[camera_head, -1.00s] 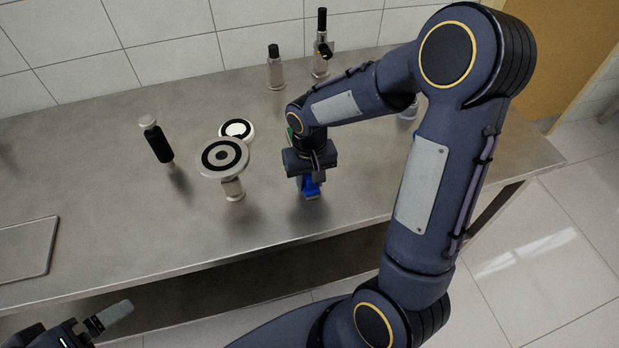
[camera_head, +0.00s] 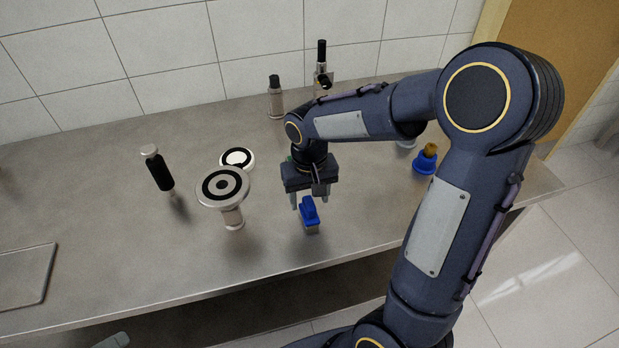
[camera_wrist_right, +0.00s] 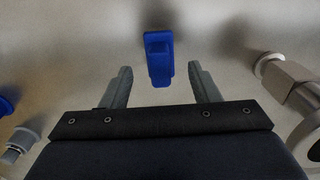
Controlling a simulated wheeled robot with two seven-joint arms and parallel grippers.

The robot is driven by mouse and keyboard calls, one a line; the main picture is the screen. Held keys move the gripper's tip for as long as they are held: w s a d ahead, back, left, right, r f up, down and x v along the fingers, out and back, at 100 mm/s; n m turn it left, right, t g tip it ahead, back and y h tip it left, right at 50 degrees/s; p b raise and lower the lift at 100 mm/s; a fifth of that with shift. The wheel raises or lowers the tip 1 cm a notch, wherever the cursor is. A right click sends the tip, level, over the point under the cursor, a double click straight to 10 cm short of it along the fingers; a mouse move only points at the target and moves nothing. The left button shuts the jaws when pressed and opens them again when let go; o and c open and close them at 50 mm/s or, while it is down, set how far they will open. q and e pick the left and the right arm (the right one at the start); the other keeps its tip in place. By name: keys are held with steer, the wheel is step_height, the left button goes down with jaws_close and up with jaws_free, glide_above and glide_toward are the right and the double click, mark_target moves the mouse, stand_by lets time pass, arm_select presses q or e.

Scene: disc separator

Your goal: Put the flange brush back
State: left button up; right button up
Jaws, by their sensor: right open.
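The flange brush (camera_head: 309,212), with a blue handle block and a pale lower part, stands on the metal table near its front edge. In the right wrist view the blue brush (camera_wrist_right: 158,58) lies just beyond the fingertips, centred on the gap between them. My right gripper (camera_head: 311,202) is open and empty, just above and behind the brush; it also shows open in the right wrist view (camera_wrist_right: 160,80). Only a grey finger of my left gripper (camera_head: 113,341) shows at the bottom edge, so its opening is hidden.
A round-topped disc piece (camera_head: 223,186) stands left of the brush, with a flat ring (camera_head: 237,158) behind it. A black-handled tool (camera_head: 159,171) is farther left. A blue piece with a brown top (camera_head: 426,158) stands right. Two bottle-like items (camera_head: 275,97) (camera_head: 321,66) are at the back.

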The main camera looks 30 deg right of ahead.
mark_target(310, 203)
step_height(310, 203, up, 7)
steer(key=s+a+r+t+y, duration=0.1)
steer(key=s+a+t+y, duration=0.1)
steer(key=s, duration=0.6)
steer(key=s+a+n+t+y, duration=0.1)
steer(key=s+a+t, duration=0.1)
steer(key=s, duration=0.6)
steer(key=shift+s+r+t+y, duration=0.4)
steer(key=shift+t, duration=0.4)
